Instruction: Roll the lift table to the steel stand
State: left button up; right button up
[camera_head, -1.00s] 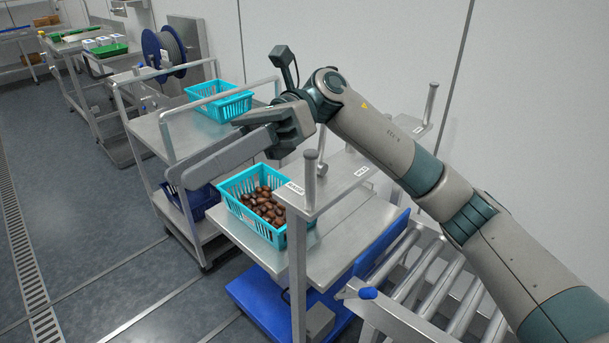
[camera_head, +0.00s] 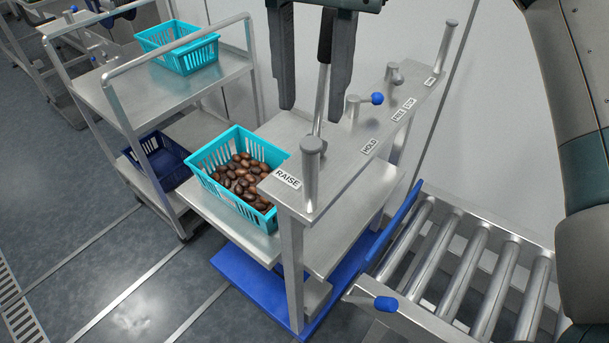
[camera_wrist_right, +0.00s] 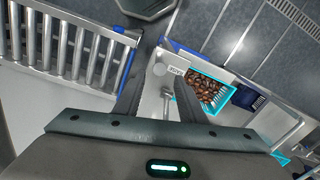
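The lift table (camera_head: 345,235) has a steel top over a blue base (camera_head: 243,280). A cyan basket (camera_head: 220,194) of brown dates sits at its left side. A steel panel labelled RAISE and HOLD (camera_head: 325,180) stands over the table, with a black-gripped lever (camera_head: 325,42) rising beside it. My right gripper (camera_head: 312,98) is open and points down, its fingers on either side of the lever in the picture. The right wrist view also shows the lever (camera_wrist_right: 168,100) between the open fingers (camera_wrist_right: 160,104); contact cannot be told. My left gripper is out of view. I cannot tell which structure is the steel stand.
A steel trolley (camera_head: 110,80) stands left of the lift table, with a cyan basket (camera_head: 186,58) on top and a dark blue crate (camera_head: 158,165) below. A roller conveyor (camera_head: 460,260) lies at the right. Grey floor (camera_head: 60,195) is open at the left.

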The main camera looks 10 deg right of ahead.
aim_at(309, 192)
jog(key=shift+s, duration=0.15)
jog(key=shift+f, duration=0.5)
notch_tip(309, 192, down, 15)
jog(key=shift+f+p, duration=0.1)
jog(key=shift+p, duration=0.75)
jog(key=shift+f, duration=0.5)
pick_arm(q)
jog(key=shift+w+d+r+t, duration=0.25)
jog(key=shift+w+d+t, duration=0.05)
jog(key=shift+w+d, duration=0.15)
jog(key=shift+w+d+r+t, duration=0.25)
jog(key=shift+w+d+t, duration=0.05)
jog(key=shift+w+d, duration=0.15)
pick_arm(e)
jog(key=shift+f, duration=0.15)
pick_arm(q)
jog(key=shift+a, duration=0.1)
pick_arm(e)
grip_shut()
